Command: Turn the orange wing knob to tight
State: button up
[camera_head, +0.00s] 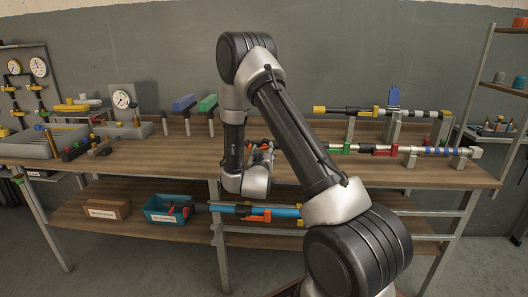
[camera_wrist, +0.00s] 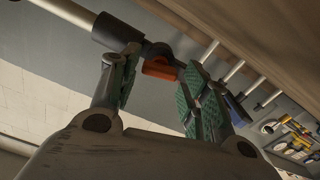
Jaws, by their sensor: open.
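The orange wing knob (camera_wrist: 160,69) shows in the wrist view between my fingertips, beside a black fitting (camera_wrist: 117,32) on a grey pipe (camera_wrist: 66,11). My gripper (camera_wrist: 162,66) is open, with a green-padded finger on each side of the knob. I cannot tell whether either pad touches it. In the head view my gripper (camera_head: 261,154) is over the middle of the workbench (camera_head: 180,154), mostly hidden by my arm, with small orange bits showing near it. The knob's tight mark and exact angle cannot be made out.
Right of my arm, a rod with green and red clamps (camera_head: 386,150) and a yellow-ended rod (camera_head: 335,110) rest on stands. Blue (camera_head: 184,103) and green (camera_head: 208,102) handles stand upright to the left. The lower shelf holds a teal bin (camera_head: 168,211) and a blue pipe (camera_head: 285,212).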

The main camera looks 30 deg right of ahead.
jog(key=shift+w+d, duration=0.4)
jog(key=shift+w, duration=0.2)
jog(key=c, duration=0.7)
jog(key=shift+c, duration=0.2)
